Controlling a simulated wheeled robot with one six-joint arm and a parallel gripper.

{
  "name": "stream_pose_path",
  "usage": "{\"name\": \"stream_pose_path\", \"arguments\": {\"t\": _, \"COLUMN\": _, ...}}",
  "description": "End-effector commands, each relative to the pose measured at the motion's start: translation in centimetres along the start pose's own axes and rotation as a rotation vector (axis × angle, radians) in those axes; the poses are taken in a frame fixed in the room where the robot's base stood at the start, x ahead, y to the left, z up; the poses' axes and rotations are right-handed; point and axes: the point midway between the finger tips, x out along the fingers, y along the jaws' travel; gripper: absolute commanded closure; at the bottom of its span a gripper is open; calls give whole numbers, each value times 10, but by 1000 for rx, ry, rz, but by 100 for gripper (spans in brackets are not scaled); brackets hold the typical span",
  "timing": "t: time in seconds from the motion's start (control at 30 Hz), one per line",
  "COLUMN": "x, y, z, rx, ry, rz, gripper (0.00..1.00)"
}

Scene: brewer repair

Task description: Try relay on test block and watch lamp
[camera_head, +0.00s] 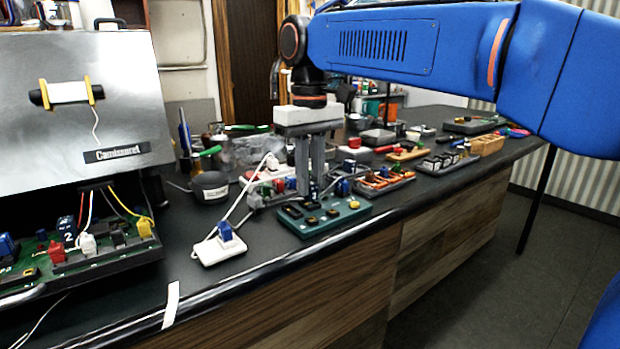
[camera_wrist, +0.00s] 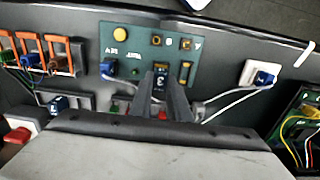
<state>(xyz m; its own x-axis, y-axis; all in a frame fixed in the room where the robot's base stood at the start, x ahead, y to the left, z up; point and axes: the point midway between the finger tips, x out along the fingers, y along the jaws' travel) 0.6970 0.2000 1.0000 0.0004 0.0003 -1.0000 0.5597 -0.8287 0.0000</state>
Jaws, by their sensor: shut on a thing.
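My gripper (camera_head: 312,192) points down over the green test block (camera_head: 345,214) near the bench's front edge. In the wrist view its fingers (camera_wrist: 161,88) are shut on a dark relay (camera_wrist: 160,79) marked 3. The relay is at the edge of the green test block (camera_wrist: 140,50); whether it is seated or just above, I cannot tell. A round yellow lamp (camera_wrist: 120,33) shows on the block; I cannot tell whether it is lit. The block also carries small dark and yellow parts. In the head view the fingers mostly hide the relay.
The opened brewer (camera_head: 75,110) stands at left, its wired green board exposed with a relay (camera_head: 67,230) marked 2. A white block with a blue switch (camera_head: 220,243) lies left of the test block, cabled. Trays of parts (camera_head: 370,183) crowd the right and back. The bench edge is close in front.

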Motion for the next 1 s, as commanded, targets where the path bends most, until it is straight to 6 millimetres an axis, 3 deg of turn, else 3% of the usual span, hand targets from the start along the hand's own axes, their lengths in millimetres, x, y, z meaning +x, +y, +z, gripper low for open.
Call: {"name": "stream_pose_path", "arguments": {"t": 1.0, "x": 8, "y": 0, "z": 0, "rx": 0, "ry": 0, "rz": 0, "gripper": 100}}
